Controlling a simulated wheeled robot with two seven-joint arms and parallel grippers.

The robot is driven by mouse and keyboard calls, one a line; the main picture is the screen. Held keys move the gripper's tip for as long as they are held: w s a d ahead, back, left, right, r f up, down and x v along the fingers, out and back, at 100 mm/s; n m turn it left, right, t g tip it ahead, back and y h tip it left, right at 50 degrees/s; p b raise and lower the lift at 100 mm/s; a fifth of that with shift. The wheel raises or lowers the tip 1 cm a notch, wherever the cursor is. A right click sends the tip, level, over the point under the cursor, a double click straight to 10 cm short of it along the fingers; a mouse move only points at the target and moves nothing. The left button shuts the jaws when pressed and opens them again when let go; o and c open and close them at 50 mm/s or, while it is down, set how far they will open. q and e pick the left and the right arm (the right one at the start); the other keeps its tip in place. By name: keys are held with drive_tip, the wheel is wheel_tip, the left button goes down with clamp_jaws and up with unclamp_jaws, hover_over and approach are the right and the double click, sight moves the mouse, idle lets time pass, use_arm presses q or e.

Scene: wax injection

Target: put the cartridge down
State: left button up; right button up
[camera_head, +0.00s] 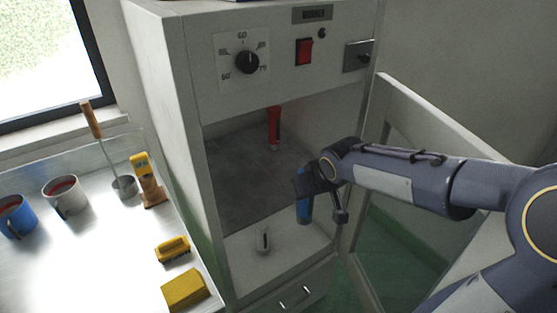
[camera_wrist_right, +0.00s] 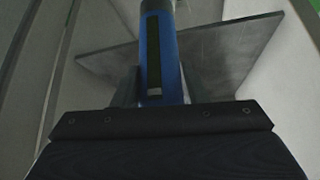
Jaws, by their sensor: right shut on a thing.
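A blue cartridge (camera_head: 304,208) hangs upright from my right gripper (camera_head: 304,184) at the open front of the white warmer cabinet (camera_head: 162,90). My right gripper is shut on it; the cartridge also shows in the right wrist view (camera_wrist_right: 161,55), between the fingers, with a dark strip along its side. A red cartridge (camera_head: 274,128) stands at the back inside the cabinet, on the dark shelf (camera_head: 240,185). My left gripper is not in view.
The cabinet door (camera_head: 440,170) stands open at the right. A red switch (camera_head: 304,52) and a dial (camera_head: 247,61) are above the opening. At the left, a metal table (camera_head: 120,260) holds mugs, a ladle (camera_head: 124,186), a yellow-topped tool (camera_head: 147,180), a brush (camera_head: 172,249) and a sponge (camera_head: 185,289).

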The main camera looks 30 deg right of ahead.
drive_tip(key=w+f+p, duration=0.1)
drive_tip(key=w+p, duration=0.2)
drive_tip(key=w, duration=1.2)
drive_tip(key=shift+w+d+f, duration=0.2)
drive_tip(key=shift+w+d, duration=0.1)
drive_tip(key=shift+d, duration=0.1)
drive_tip(key=shift+f, duration=0.15)
drive_tip(key=o, duration=1.2)
